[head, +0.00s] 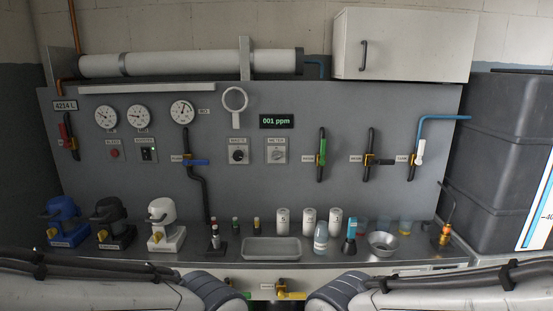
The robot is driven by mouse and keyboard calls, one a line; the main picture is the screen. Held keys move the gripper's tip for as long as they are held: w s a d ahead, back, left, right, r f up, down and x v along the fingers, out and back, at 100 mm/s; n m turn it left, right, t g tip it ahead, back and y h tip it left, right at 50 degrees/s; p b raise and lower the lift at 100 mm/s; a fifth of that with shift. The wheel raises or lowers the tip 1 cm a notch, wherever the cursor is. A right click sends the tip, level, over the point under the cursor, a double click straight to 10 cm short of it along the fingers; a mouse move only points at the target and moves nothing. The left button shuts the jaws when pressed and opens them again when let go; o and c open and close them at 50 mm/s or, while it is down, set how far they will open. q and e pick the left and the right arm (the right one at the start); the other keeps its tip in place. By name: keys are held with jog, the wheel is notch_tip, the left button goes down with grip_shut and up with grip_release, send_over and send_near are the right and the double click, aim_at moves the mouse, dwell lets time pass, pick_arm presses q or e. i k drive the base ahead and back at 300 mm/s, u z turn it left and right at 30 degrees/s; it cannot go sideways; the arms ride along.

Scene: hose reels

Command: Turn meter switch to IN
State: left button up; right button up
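The meter switch (276,155) is a light square plate with a pale round knob, mounted on the grey wall panel right of the middle. A label above it reads METER. Its position marks and the knob's pointing direction are too small to tell. A similar switch with a dark knob (238,156) sits just left of it. My two arms come in along the bottom left and bottom right edges, well below the switch. Neither gripper's fingers can be seen, and nothing of mine touches the switch.
A green display (276,121) reads 001 ppm above the switches. A ring-shaped holder (234,99) and a blue-handled valve (195,162) are to the left, a green-handled valve (322,152) to the right. Bottles, cups and a tray (271,249) line the counter below.

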aim_at(276, 154)
jog(key=i, duration=0.95)
jog(key=z, duration=0.55)
